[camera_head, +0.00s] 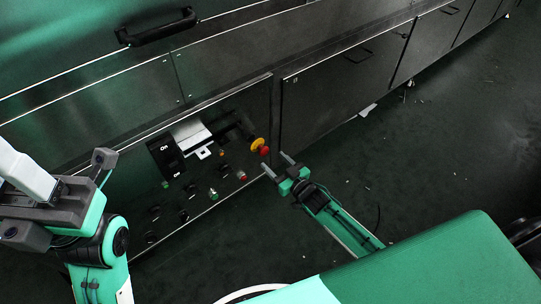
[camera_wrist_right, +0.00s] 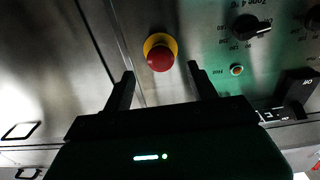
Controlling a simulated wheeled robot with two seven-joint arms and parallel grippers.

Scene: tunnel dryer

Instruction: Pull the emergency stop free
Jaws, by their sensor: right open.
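The emergency stop is a red mushroom button on a yellow ring (camera_head: 260,146), on the dryer's dark control panel. In the right wrist view the red button (camera_wrist_right: 160,57) lies ahead, between and beyond the fingertips. My right gripper (camera_head: 277,163) is open and empty, its two fingers pointing at the button from the lower right. It also shows in the wrist view (camera_wrist_right: 160,72), with a finger on each side of the button and no visible contact.
The control panel (camera_head: 232,178) carries several knobs, small buttons and a black switch box (camera_head: 165,156) left of the stop. A dark knob (camera_wrist_right: 250,27) sits right of it in the wrist view. A black handle (camera_head: 157,27) is above.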

